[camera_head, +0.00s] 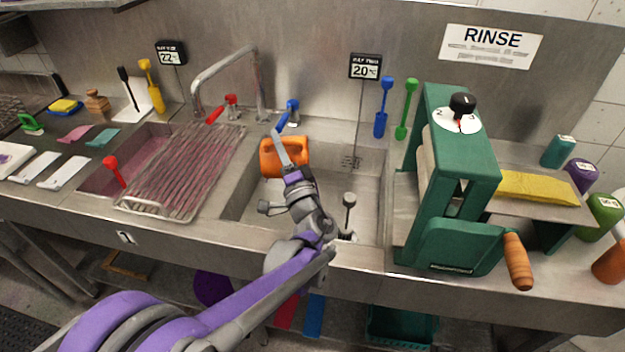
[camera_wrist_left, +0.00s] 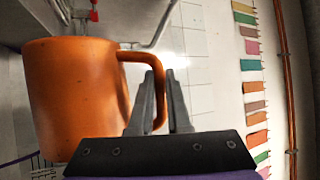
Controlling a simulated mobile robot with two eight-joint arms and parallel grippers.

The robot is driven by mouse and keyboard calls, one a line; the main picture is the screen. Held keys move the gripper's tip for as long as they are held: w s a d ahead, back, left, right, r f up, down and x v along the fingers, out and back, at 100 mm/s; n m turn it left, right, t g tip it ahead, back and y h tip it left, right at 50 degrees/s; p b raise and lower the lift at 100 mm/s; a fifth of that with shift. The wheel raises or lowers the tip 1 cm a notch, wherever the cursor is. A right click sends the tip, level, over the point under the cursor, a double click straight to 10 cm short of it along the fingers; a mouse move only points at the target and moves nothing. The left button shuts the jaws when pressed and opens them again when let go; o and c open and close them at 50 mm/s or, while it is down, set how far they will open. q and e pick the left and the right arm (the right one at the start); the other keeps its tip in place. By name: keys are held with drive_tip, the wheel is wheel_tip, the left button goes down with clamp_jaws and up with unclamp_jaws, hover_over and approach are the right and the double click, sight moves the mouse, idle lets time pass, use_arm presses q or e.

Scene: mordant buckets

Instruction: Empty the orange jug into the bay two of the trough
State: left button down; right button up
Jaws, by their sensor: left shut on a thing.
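The orange jug (camera_head: 270,163) is held up over the left back part of bay two (camera_head: 372,165), the right-hand steel basin of the trough. A tag (camera_head: 364,67) reading 20 °C stands behind this bay. My left gripper (camera_head: 281,142) is shut on the jug's handle; in the left wrist view the jug (camera_wrist_left: 70,100) fills the left side and its handle passes between the fingers (camera_wrist_left: 163,82). The jug's mouth and contents do not show clearly, and I cannot tell how far it is tilted. My right gripper is not in view.
A faucet (camera_head: 228,62) with a red lever (camera_head: 222,108) and a blue lever (camera_head: 287,116) stands behind the jug. A ribbed drain rack (camera_head: 185,170) lies left of bay two. A green wringer (camera_head: 458,165) stands close on the right. A grey plunger-like tool (camera_head: 348,201) stands in bay two.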

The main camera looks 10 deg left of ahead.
use_arm(q)
drive_tip(key=shift+d+r+m, duration=0.1)
drive_tip(key=shift+d+m, duration=0.15)
drive_tip(key=shift+m, duration=0.05)
drive_tip(key=a+f+n+g+h+p, duration=0.1)
drive_tip(key=a+f+n+g, duration=0.1)
drive_tip(key=a+f+n, duration=0.1)
drive_tip(key=s+a+f+n+g+h+p, duration=0.1)
drive_tip(key=a+f+n+g, duration=0.1)
drive_tip(key=a+n, duration=0.3)
drive_tip(key=a+f+n+g+h+p, duration=0.1)
drive_tip(key=a+f+n+p, duration=0.1)
drive_tip(key=a+f+n, duration=0.2)
drive_tip(key=shift+s+a+g+h, duration=0.15)
drive_tip(key=shift+s+a+g, duration=0.05)
drive_tip(key=shift+a, duration=0.4)
drive_tip(key=shift+s+a+g+h, duration=0.15)
drive_tip(key=shift+s+a+g, duration=0.05)
drive_tip(key=shift+a, duration=0.4)
drive_tip(key=shift+s+a+r+n+h+p, duration=0.1)
drive_tip(key=shift+a+r+n+h+p, duration=0.05)
drive_tip(key=shift+a+n+h+p, duration=0.25)
drive_tip(key=shift+s+a+r+n+h+p, duration=0.1)
drive_tip(key=shift+a+n+h+p, duration=0.15)
drive_tip(key=shift+n, duration=0.25)
drive_tip(key=shift+f+h, duration=0.25)
drive_tip(key=shift+f, duration=0.05)
drive_tip(key=shift+f+n+h+b, duration=0.25)
drive_tip(key=shift+n+h+b, duration=0.15)
drive_tip(key=shift+n+b, duration=0.1)
